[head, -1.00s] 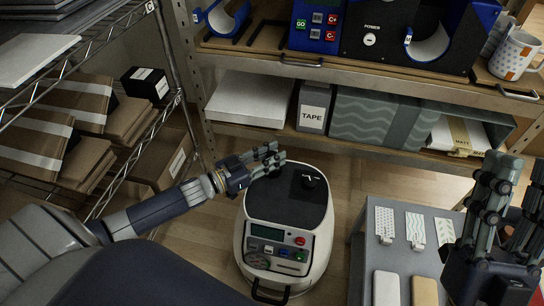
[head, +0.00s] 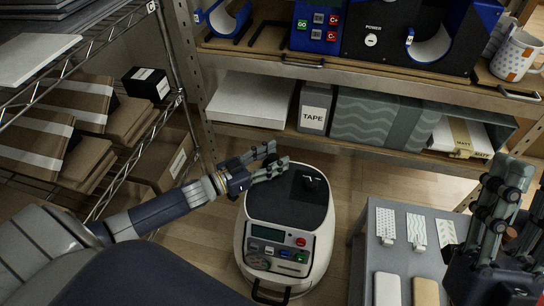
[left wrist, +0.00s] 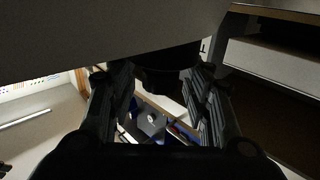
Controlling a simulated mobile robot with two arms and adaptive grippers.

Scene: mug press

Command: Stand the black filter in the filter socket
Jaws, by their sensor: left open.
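A white floor machine (head: 284,240) with a dark top stands on the floor in the head view. A small black raised part (head: 312,181) shows on that top; I cannot tell whether it is the filter or the socket. My left gripper (head: 277,156) is open at the machine's upper left edge. In the left wrist view, a black rounded thing (left wrist: 166,80), possibly the black filter, shows between the open fingers (left wrist: 160,105) below a large pale surface; contact is unclear. My right gripper (head: 522,185) has its fingers apart at the right edge. No filter socket is clearly identifiable.
A grey table (head: 360,250) with several small flat items stands right of the machine. Behind is a shelf with a TAPE box (head: 313,108) and a patterned box (head: 376,119). A wire rack with cartons (head: 85,100) stands left. Floor shows around the machine.

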